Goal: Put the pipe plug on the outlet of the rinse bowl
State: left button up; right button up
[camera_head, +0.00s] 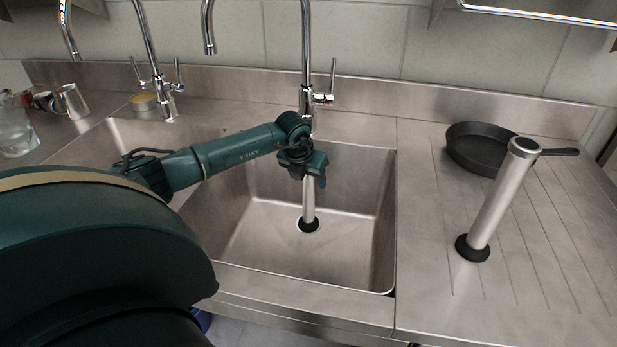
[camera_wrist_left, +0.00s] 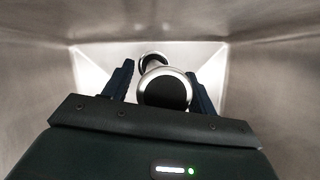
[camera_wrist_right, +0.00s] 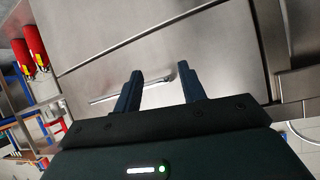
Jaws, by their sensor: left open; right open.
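A steel pipe plug (camera_head: 309,203) with a black foot stands upright in the rinse bowl (camera_head: 345,245). A bright ring, looking like the outlet's rim, shows beside its foot; I cannot tell whether the foot is fully seated. My left gripper (camera_head: 308,178) is over the pipe's upper end. In the left wrist view the pipe's dark round top (camera_wrist_left: 165,92) lies between the open fingers, with no clear contact. A second, similar steel pipe (camera_head: 497,200) with a black foot stands on the drainboard. My right gripper (camera_wrist_right: 162,80) is open and empty before a steel cabinet front.
A black pan (camera_head: 480,150) lies on the ribbed drainboard (camera_head: 540,255) behind the second pipe. Tall taps (camera_head: 306,60) rise behind the bowls. A steel jug (camera_head: 72,102) and a glass jar (camera_head: 15,130) stand at the far left. The bowl's walls surround my left gripper.

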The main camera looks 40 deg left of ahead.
pick_arm(q)
jog(key=v, duration=1.2)
jog(key=shift+f, duration=0.1)
